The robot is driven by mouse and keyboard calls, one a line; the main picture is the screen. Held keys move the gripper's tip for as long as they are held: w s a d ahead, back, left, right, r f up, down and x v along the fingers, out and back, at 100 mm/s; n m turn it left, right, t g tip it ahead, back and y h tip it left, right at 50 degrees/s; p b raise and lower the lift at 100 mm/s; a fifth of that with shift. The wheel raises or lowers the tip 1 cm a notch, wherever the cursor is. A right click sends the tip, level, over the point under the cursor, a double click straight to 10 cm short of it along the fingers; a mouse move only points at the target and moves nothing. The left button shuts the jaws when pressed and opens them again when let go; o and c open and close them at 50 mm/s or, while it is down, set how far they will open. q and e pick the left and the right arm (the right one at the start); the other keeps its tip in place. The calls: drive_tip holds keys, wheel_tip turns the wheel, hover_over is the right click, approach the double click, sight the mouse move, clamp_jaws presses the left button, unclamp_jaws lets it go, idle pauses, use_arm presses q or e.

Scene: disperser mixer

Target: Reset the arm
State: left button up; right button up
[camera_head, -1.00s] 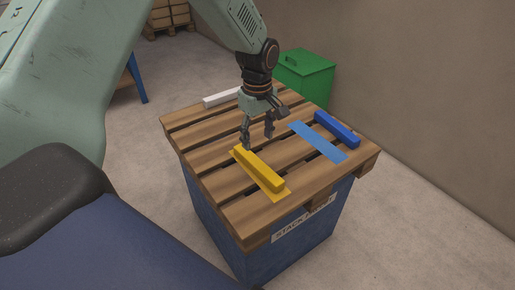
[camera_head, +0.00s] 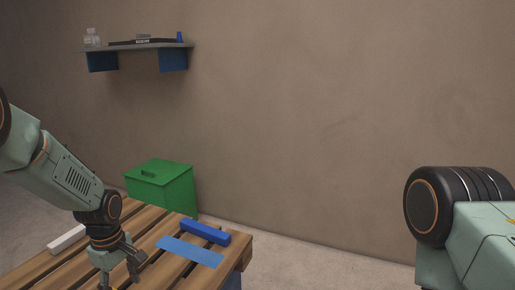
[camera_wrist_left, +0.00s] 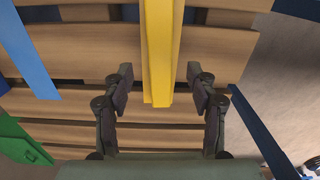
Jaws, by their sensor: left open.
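My left gripper (camera_head: 117,278) hangs over the slatted wooden pallet top (camera_head: 240,248), at the bottom left of the head view. In the left wrist view its two fingers (camera_wrist_left: 159,82) are spread apart. A yellow bar (camera_wrist_left: 162,45) lies between and ahead of them, with clear gaps on both sides.
A blue bar (camera_head: 205,232) and a flat blue strip (camera_head: 190,251) lie on the pallet, right of the left gripper. A white bar (camera_head: 66,239) lies left. A green box (camera_head: 162,185) stands behind. A wall shelf (camera_head: 138,47) hangs above.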

use_arm(q)
wheel_tip(320, 180, down, 6)
drive_tip(key=shift+f, duration=0.2)
drive_tip(key=shift+s, duration=0.4)
drive_tip(key=shift+r, duration=0.1)
drive_tip(key=shift+w, duration=0.15)
